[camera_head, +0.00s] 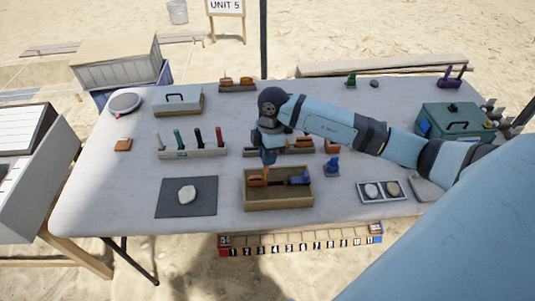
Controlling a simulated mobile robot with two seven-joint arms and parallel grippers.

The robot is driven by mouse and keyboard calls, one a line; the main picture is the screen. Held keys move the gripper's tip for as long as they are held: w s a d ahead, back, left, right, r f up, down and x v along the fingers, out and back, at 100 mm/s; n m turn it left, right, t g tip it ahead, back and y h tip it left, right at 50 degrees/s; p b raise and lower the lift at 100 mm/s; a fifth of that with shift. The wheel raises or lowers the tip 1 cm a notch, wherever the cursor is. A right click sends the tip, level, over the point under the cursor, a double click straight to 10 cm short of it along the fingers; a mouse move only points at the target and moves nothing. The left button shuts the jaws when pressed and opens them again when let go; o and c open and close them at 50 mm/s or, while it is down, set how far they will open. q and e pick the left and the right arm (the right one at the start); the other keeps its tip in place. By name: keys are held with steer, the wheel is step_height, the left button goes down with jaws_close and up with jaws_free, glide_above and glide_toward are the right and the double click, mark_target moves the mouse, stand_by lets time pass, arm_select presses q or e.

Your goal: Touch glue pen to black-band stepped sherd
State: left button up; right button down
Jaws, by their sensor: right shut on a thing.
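My right arm reaches in from the right, and its gripper (268,158) points down over a wooden sand tray (278,202). It is shut on a small orange thing, mostly hidden by the fingers; I cannot tell if this is the glue pen or a sherd. In the tray, an orange-brown sherd (258,181) lies at the left, just below the gripper, and a blue clamp-like piece (296,180) lies beside it. I cannot make out a black band or steps at this size. A rack (192,153) holds several upright pens, green, dark and red. My left gripper is not in view.
A dark mat (171,206) with a pale stone (187,194) lies left of the tray. A rack of brown pieces (300,152) stands behind it, partly behind my arm. A small blue object (332,167) and a two-stone tray (361,196) lie to the right. A green case (452,128) stands far right.

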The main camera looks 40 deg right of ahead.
steer(key=shift+f, duration=0.4)
stand_by(0.3)
steer(key=shift+f, duration=0.1)
stand_by(1.5)
steer(key=shift+p, duration=0.3)
steer(key=shift+r+p, duration=1.15)
steer(key=shift+r, duration=0.3)
steer(key=shift+r+p, duration=0.85)
steer(key=shift+r, duration=0.15)
steer(key=shift+r+p, duration=1.45)
steer(key=shift+r, duration=0.2)
